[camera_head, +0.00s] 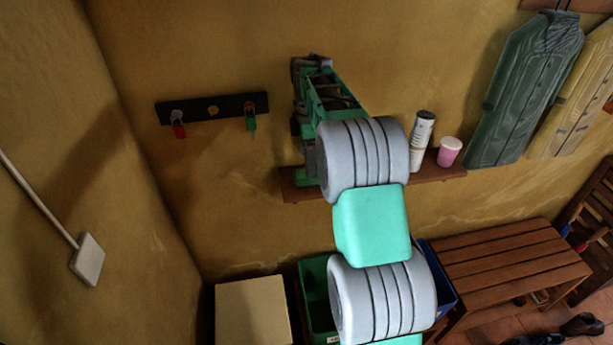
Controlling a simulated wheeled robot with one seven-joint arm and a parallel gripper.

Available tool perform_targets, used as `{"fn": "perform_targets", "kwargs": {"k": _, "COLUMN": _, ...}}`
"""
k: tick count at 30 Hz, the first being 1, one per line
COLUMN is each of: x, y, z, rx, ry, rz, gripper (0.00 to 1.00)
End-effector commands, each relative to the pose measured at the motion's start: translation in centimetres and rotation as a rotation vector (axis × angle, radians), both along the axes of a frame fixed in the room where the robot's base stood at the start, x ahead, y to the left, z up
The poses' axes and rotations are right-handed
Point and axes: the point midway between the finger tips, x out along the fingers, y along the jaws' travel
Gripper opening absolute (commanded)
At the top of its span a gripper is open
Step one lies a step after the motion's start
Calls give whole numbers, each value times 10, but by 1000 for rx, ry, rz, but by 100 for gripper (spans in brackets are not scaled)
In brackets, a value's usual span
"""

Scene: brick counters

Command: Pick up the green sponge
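A small green thing (304,178), likely the green sponge, shows at the left end of the wooden wall shelf, partly hidden by my arm. My gripper (308,160) seems to be the dark grey part pointing down just above it. My arm's links cover much of this area, so I cannot tell whether the fingers touch the green thing or are open or shut.
The brown shelf (436,175) also holds a dark-and-white can (423,130) and a pink cup (449,153) at right. A hook rack (212,107) hangs left. Below are a pale box (252,312), a green crate (313,300) and a slatted bench (510,262).

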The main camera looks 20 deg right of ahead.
Motion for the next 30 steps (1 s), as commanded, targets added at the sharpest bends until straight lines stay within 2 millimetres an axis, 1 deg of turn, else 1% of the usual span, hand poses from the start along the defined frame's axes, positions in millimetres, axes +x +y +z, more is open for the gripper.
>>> {"fn": "perform_targets", "kwargs": {"k": 5, "x": -5, "y": 4, "z": -24, "rx": 1, "ry": 3, "rz": -1, "gripper": 71}}
{"fn": "perform_targets", "kwargs": {"k": 9, "x": -6, "y": 4, "z": -49, "rx": 0, "ry": 2, "rz": -1, "gripper": 71}}
{"fn": "perform_targets", "kwargs": {"k": 12, "x": -5, "y": 4, "z": -55, "rx": 0, "ry": -2, "rz": -2, "gripper": 71}}
{"fn": "perform_targets", "kwargs": {"k": 17, "x": -5, "y": 4, "z": -56, "rx": 0, "ry": -2, "rz": -2, "gripper": 71}}
{"fn": "perform_targets", "kwargs": {"k": 30, "x": -5, "y": 4, "z": -55, "rx": 0, "ry": -2, "rz": -2, "gripper": 35}}
